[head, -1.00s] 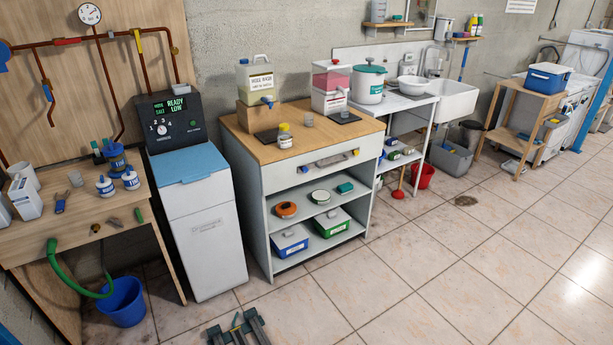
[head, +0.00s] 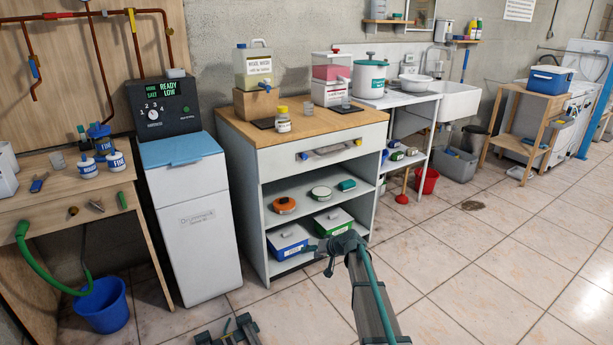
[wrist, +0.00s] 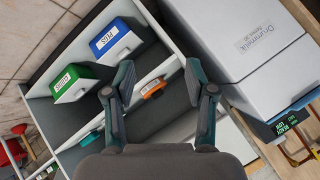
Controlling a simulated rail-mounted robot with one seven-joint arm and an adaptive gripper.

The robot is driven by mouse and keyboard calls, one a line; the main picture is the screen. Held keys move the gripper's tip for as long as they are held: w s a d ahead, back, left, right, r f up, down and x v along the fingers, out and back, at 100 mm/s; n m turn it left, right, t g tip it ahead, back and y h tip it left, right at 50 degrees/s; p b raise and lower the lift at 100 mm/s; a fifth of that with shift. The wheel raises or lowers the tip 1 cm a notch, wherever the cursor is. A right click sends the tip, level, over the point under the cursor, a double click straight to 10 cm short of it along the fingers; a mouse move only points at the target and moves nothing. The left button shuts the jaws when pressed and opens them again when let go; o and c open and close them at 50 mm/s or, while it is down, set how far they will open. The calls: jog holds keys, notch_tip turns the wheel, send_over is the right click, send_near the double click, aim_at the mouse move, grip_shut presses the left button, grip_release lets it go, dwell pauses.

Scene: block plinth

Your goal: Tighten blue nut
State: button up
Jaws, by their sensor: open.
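A small blue piece (head: 304,156), probably the blue nut, sits at the left end of the grey handle (head: 332,150) on the white drawer front. A yellow-orange piece (head: 357,142) is at the handle's right end. My gripper (head: 317,256) is low in front of the cabinet's lower shelf, well below the handle. In the wrist view my gripper (wrist: 160,80) is open, its fingers spread with nothing held between them. The blue nut cannot be made out in the wrist view.
The shelves hold an orange roll (head: 284,205), a blue box (head: 287,241) and a green box (head: 333,221). Bottles stand on the cabinet's wooden top (head: 305,125). A white unit with a blue lid (head: 180,150) stands close on the left. The floor at right is open.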

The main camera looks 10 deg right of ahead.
jog(key=w+d+r+t+y+b, duration=0.15)
jog(key=w+r+t, duration=0.25)
jog(key=w+r, duration=0.85)
jog(key=n+t+h, duration=0.1)
jog(key=t, duration=0.4)
send_near(305, 158)
jog(key=b+x, duration=0.1)
jog(key=x, duration=0.7)
jog(key=shift+w+a+r, duration=0.15)
jog(key=shift+w, duration=0.1)
grip_shut()
